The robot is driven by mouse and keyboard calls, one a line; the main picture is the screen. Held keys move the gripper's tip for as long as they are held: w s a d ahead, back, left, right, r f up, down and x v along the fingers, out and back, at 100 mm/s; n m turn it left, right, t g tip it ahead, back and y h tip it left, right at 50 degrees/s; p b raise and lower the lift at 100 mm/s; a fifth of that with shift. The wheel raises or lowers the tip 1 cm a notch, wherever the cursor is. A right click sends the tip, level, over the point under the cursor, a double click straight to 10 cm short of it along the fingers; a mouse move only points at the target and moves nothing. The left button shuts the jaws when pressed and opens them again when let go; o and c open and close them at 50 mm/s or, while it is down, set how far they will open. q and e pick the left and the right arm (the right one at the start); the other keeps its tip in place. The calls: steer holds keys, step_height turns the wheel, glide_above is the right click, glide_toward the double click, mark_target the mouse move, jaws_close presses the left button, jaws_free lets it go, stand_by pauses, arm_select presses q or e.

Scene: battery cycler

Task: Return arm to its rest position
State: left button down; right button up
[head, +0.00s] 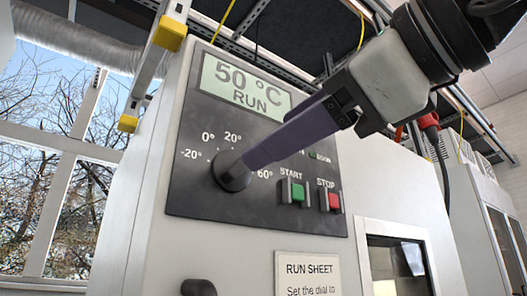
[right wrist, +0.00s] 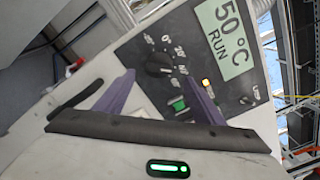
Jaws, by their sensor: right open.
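My right gripper (head: 250,160) comes in from the upper right in the head view. Its purple fingers cross the control panel (head: 185,195) and their tips overlap the dark dial (head: 230,178). I cannot tell the exact gap to the panel. The display (head: 243,85) reads 50 °C RUN. The green START button (head: 298,193) and red STOP button (head: 333,200) sit below right of the dial. My left gripper is not in view.
A run sheet (head: 307,268) and a dark window (head: 397,265) are below the panel. A dark handle (head: 198,288) sticks out at the bottom. A metal rail with yellow ends (head: 170,33) stands at upper left. A red connector with a cable (head: 429,121) hangs at the right.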

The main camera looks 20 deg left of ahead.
steer(key=shift+s+d, duration=0.45)
steer(key=shift+d, duration=0.1)
